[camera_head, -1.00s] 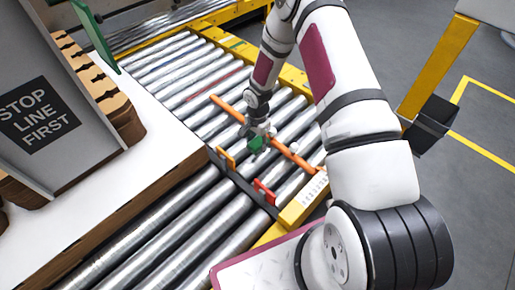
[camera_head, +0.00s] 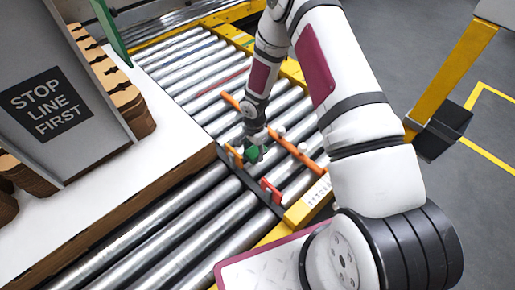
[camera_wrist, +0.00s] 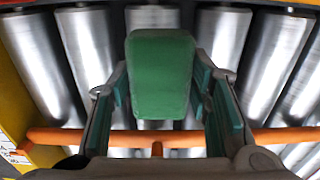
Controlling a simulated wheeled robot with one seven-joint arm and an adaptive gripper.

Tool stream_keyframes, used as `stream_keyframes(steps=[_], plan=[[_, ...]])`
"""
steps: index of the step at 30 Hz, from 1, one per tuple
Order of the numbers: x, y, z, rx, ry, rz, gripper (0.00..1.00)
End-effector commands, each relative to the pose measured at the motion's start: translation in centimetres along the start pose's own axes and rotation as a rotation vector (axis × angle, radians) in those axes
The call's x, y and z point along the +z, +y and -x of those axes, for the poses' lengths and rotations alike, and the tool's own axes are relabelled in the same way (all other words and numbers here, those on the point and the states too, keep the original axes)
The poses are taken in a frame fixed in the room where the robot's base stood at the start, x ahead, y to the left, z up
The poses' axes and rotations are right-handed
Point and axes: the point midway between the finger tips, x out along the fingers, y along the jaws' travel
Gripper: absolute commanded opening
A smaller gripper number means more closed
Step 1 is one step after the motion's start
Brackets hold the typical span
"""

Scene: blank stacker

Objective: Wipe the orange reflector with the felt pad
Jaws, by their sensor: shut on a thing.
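The orange reflector (camera_head: 234,156) is a small upright plate on the dark rail across the rollers in the head view. My gripper (camera_head: 252,147) is shut on the green felt pad (camera_head: 253,154) and holds it just right of the reflector. The pad looks close to the reflector, but I cannot tell whether they touch. In the wrist view the pad (camera_wrist: 160,75) sits between the two fingers of my gripper (camera_wrist: 165,95) as a rounded green block. I cannot make out the reflector there.
A red reflector (camera_head: 270,190) stands farther along the same rail. An orange bar (camera_head: 297,150) crosses the rollers behind my gripper, and in the wrist view it runs along the bottom (camera_wrist: 60,136). A white tabletop (camera_head: 120,185) with a sign panel (camera_head: 50,105) lies left.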

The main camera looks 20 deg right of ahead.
Motion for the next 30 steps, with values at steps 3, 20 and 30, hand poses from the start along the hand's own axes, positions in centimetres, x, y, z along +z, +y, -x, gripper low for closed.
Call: stream_keyframes(steps=[3,20,30], plan=[[0.03,0.00,0.01,0.000,0.000,0.000,0.16],[0.20,-0.02,-0.01,0.000,0.000,0.001,0.16],[0.83,-0.04,-0.01,0.000,0.000,0.001,0.16]])
